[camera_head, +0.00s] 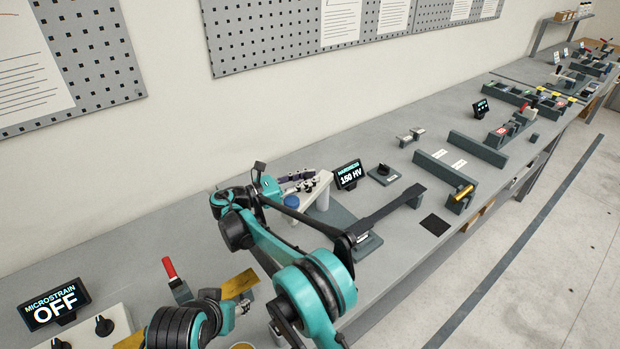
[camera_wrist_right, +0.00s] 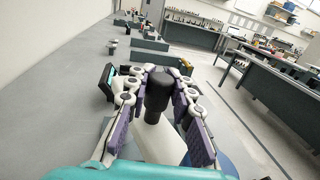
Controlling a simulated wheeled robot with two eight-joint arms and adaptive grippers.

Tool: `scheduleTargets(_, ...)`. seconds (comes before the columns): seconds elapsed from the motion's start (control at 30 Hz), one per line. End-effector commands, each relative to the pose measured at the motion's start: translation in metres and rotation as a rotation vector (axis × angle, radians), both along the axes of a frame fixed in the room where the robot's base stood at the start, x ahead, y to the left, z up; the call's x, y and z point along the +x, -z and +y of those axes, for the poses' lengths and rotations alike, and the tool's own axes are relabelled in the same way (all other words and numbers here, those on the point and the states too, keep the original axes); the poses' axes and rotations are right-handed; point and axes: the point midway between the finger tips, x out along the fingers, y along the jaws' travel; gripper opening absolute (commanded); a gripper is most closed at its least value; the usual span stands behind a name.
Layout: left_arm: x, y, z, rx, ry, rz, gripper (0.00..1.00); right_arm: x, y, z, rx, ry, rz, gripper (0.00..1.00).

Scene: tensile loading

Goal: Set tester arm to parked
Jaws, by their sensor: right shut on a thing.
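A pale tester (camera_head: 318,190) stands on the bench beside a small display (camera_head: 349,174) reading 150 HV. In the right wrist view, a black knob (camera_wrist_right: 158,88) stands at the end of a white tapering part (camera_wrist_right: 160,138), which I take for the tester arm. My right gripper (camera_head: 312,181) is at the tester, its fingers shut around the black knob. It also shows in the right wrist view (camera_wrist_right: 160,85). My left arm shows at the bottom of the head view; its gripper (camera_head: 244,305) is small there and its fingers are unclear.
A dark bar (camera_head: 390,207) lies right of the tester. A small black knob unit (camera_head: 384,172) stands behind it. A MICROSTRAIN display (camera_head: 54,305) reads OFF at the left, near a red-handled lever (camera_head: 169,268). More fixtures line the bench toward the back right.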

Motion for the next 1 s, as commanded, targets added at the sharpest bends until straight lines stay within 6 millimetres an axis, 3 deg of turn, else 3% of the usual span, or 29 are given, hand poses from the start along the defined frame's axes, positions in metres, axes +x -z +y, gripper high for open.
scheduleTargets(0.17,0.000,0.000,0.000,0.000,0.000,0.000,0.46,0.000,0.000,0.003,0.001,-0.006,0.000,0.00)
scheduleTargets(0.2,0.000,0.000,0.000,0.000,0.000,0.000,0.46,0.000,0.000,0.003,0.001,-0.006,0.000,0.29)
scheduleTargets(0.27,0.000,0.000,0.000,0.000,0.000,0.000,0.46,0.000,0.000,0.003,0.001,-0.006,0.000,0.44)
scheduleTargets(0.63,0.000,0.000,0.000,0.000,0.000,0.000,0.46,-0.002,0.000,0.006,0.000,-0.005,-0.001,0.44)
scheduleTargets(1.0,0.000,0.000,0.000,0.000,0.000,0.000,0.46,-0.029,0.000,0.058,0.000,-0.006,0.000,0.44)
